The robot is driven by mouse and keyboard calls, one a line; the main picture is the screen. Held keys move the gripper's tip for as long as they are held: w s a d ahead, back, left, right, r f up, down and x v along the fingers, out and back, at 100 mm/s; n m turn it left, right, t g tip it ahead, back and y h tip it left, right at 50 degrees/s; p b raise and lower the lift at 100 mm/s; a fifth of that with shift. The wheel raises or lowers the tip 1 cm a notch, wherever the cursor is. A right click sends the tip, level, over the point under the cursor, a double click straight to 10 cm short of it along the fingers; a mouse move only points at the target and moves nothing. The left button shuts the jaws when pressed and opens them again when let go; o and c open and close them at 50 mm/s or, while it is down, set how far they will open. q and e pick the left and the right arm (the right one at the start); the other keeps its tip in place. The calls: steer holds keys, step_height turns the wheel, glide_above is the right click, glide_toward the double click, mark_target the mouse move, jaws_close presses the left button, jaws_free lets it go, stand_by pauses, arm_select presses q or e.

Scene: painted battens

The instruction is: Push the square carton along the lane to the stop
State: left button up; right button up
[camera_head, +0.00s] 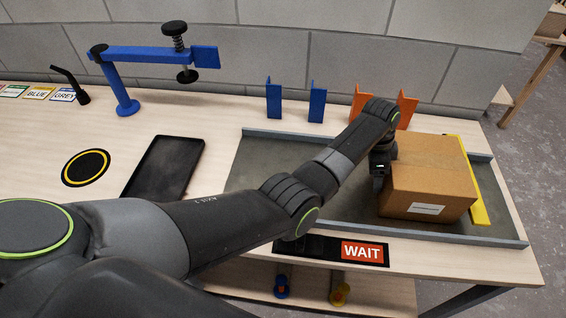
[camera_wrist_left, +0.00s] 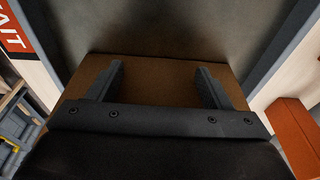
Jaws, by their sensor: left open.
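The square carton (camera_head: 430,178) is brown cardboard with a white label low on its front face. It sits in the grey lane (camera_head: 262,170), near the lane's right end. The yellow stop (camera_head: 480,206) is a bar across the lane just right of the carton; whether they touch is hidden. My left gripper (camera_head: 379,172) is at the carton's left side. In the left wrist view the open fingers (camera_wrist_left: 160,70) are spread in front of the brown carton (camera_wrist_left: 158,88), with nothing between them; I cannot tell whether they touch it. My right gripper is not in view.
Raised grey rails (camera_head: 470,237) edge the lane. A "WAIT" sign (camera_head: 362,251) lies at the front. Blue brackets (camera_head: 317,102) and orange brackets (camera_head: 406,110) stand behind the lane. A black tray (camera_head: 165,168) and a blue clamp arm (camera_head: 150,54) are on the left.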

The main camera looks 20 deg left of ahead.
arm_select(q)
steer(key=shift+w+d+f+b, duration=0.1)
steer(key=shift+d+f+b, duration=0.05)
steer(key=shift+d+b, duration=0.3)
steer(key=shift+w+d+f+b, duration=0.1)
steer(key=shift+d+b, duration=0.15)
steer(key=shift+d, duration=0.25)
steer(key=shift+r, duration=0.1)
steer(key=shift+s+a+p, duration=0.1)
steer(key=shift+a+p, duration=0.2)
steer(key=shift+p, duration=0.6)
steer(key=shift+a+p, duration=0.6)
steer(key=shift+a, duration=0.1)
steer(key=d+p+v, duration=0.3)
steer(key=p+v, duration=1)
steer(key=v, duration=0.1)
steer(key=shift+w+r, duration=0.25)
steer(key=shift+w, duration=0.1)
